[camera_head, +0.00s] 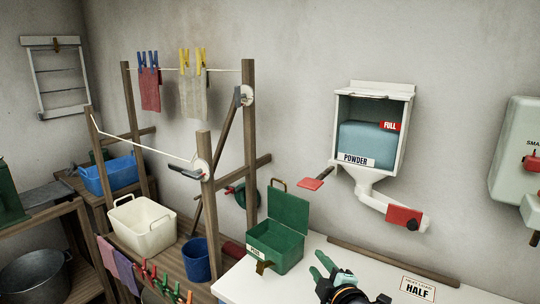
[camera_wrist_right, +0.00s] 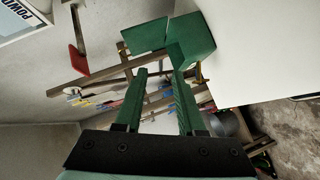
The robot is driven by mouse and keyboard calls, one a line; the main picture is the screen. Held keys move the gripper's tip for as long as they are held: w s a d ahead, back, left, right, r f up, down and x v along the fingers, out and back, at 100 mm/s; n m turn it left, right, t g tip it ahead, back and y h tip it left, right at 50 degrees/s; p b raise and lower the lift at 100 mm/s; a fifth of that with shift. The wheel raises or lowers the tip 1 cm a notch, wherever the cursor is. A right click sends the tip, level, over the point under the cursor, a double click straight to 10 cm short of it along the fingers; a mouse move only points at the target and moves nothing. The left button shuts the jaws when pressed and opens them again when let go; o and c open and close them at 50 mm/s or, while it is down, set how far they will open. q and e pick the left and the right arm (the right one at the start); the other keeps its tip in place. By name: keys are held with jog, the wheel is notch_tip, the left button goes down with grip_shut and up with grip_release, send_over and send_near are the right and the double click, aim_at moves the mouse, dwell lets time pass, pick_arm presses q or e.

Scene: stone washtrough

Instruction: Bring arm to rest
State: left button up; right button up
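My right gripper (camera_head: 322,263) shows at the bottom of the head view, above the white counter top, with its green fingers pointing up and left. In the right wrist view the two green fingers of the right gripper (camera_wrist_right: 160,72) stand apart, with nothing held between them. The black wrist part of my right arm (camera_head: 348,294) shows below the fingers. My left gripper is not in view.
An open green box (camera_head: 275,246) stands on the counter (camera_head: 330,252), left of my right gripper. A powder dispenser (camera_head: 366,169) with a red-ended spout hangs on the wall behind. A HALF sign (camera_head: 418,289) lies right. A drying rack, white basin (camera_head: 141,224) and blue bucket (camera_head: 196,260) stand left.

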jog(key=s+d+f+m+g, duration=0.1)
jog(key=s+f+m, duration=0.1)
jog(key=s+f, duration=0.1)
jog(key=s+d+f+m+g+h, duration=0.1)
jog(key=s+f, duration=0.2)
jog(key=s, duration=0.1)
jog(key=s+d+f+m+g, duration=0.1)
jog(key=s+f+m, duration=0.1)
jog(key=s+f, duration=0.1)
jog(key=shift+s+f+m+g+h, duration=0.1)
jog(key=shift+s+m+g+h, duration=0.05)
jog(key=shift+m+g+h, duration=0.15)
jog(key=s+d+f+m+g, duration=0.2)
jog(key=s+f+m+g, duration=0.1)
jog(key=s, duration=0.5)
jog(key=s+d+f+m+g+h, duration=0.1)
jog(key=s+d+f+m+g, duration=0.15)
jog(key=s, duration=0.65)
jog(key=s+d+f+m+g, duration=0.2)
jog(key=s+d+f+m, duration=0.15)
jog(key=s, duration=0.45)
jog(key=w+a+f+t+y, duration=0.1)
jog(key=w+a+f+t, duration=0.1)
jog(key=f, duration=0.3)
jog(key=w+a+f+t, duration=0.2)
jog(key=a+f+t, duration=0.1)
jog(key=f, duration=0.2)
jog(key=shift+a+f+y, duration=0.15)
jog(key=shift+f+y, duration=0.1)
jog(key=shift+y, duration=0.15)
